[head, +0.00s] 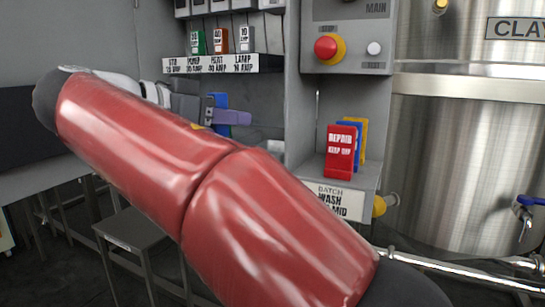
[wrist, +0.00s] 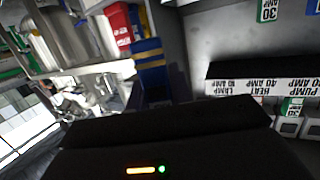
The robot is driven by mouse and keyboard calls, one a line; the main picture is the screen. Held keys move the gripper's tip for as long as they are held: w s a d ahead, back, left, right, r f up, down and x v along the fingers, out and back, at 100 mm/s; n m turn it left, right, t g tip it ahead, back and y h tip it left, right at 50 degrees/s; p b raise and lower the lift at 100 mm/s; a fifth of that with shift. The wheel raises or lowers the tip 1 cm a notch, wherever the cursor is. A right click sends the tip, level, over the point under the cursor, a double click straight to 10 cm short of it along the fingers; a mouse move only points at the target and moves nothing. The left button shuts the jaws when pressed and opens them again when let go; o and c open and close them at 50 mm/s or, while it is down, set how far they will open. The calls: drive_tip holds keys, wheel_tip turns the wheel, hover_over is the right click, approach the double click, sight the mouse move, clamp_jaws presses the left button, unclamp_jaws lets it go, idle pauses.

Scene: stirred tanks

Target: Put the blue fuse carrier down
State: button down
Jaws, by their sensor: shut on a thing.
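My gripper (head: 222,108) is beyond my red arm in the head view, below the labelled fuse shelf. It is shut on the blue fuse carrier (head: 220,99), which shows as a small blue piece beside a purplish-grey finger. The carrier is held in the air, left of the grey cabinet column. My arm hides part of the gripper and what is under it.
Green (head: 198,42), red (head: 220,40) and grey (head: 245,39) carriers stand above the label strip (head: 210,65); none shows above its leftmost label. Red (head: 340,152), blue and yellow tags stand on a small ledge at right. A steel tank (head: 470,170) and grey stool (head: 140,232) are nearby.

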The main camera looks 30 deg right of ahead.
drive_tip(key=w+d, duration=0.4)
drive_tip(key=d, duration=0.1)
drive_tip(key=w+d+f, duration=0.1)
drive_tip(key=w+d, duration=0.2)
drive_tip(key=d, duration=0.2)
drive_tip(key=w+d+f, duration=0.1)
drive_tip(key=w+d, duration=0.3)
drive_tip(key=d, duration=0.1)
drive_tip(key=shift+w+f, duration=0.15)
drive_tip(key=shift+w, duration=0.15)
wheel_tip(320, 180, down, 4)
drive_tip(key=shift+r+b, duration=0.1)
drive_tip(key=shift+b, duration=0.45)
drive_tip(key=shift+w+d+f, duration=0.1)
drive_tip(key=shift+f, duration=0.35)
drive_tip(key=shift+f+b, duration=0.2)
drive_tip(key=shift+b, duration=0.1)
drive_tip(key=c, duration=1.3)
unclamp_jaws()
drive_tip(key=shift+o, duration=0.2)
drive_tip(key=shift+r, duration=0.15)
